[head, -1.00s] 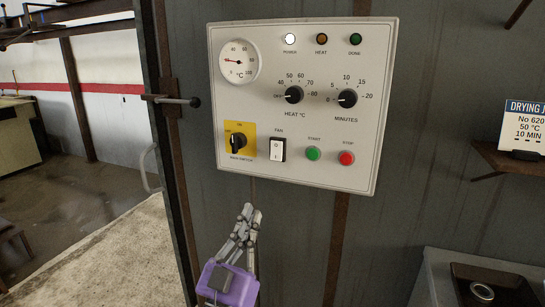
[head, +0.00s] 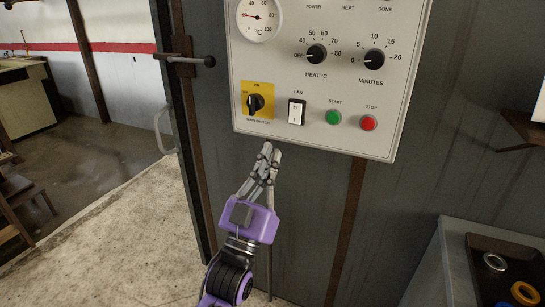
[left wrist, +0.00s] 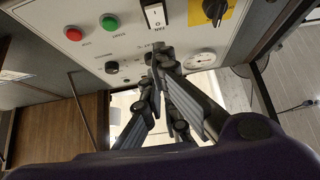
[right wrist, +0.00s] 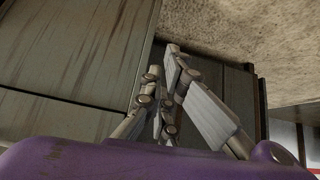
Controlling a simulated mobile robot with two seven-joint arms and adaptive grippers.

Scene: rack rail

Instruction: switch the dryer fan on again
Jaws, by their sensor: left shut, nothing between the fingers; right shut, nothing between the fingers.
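The fan switch (head: 296,112) is a white rocker in a black frame, low on the pale control panel (head: 268,66); it also shows in the left wrist view (left wrist: 155,14). Which side of the rocker is pressed in is too small to tell. My left gripper (head: 270,150) is shut and empty, its fingertips pointing up just below the panel's lower edge, below and a little left of the fan switch and apart from it. My right gripper (right wrist: 163,62) shows only in its own wrist view, shut and empty, away from the panel.
The black main switch (head: 255,103) on a yellow plate sits left of the fan switch. The green start button (head: 333,117) and red stop button (head: 368,123) sit to its right. A door handle (head: 190,61) juts out left of the panel. A tray (head: 478,240) with rings stands lower right.

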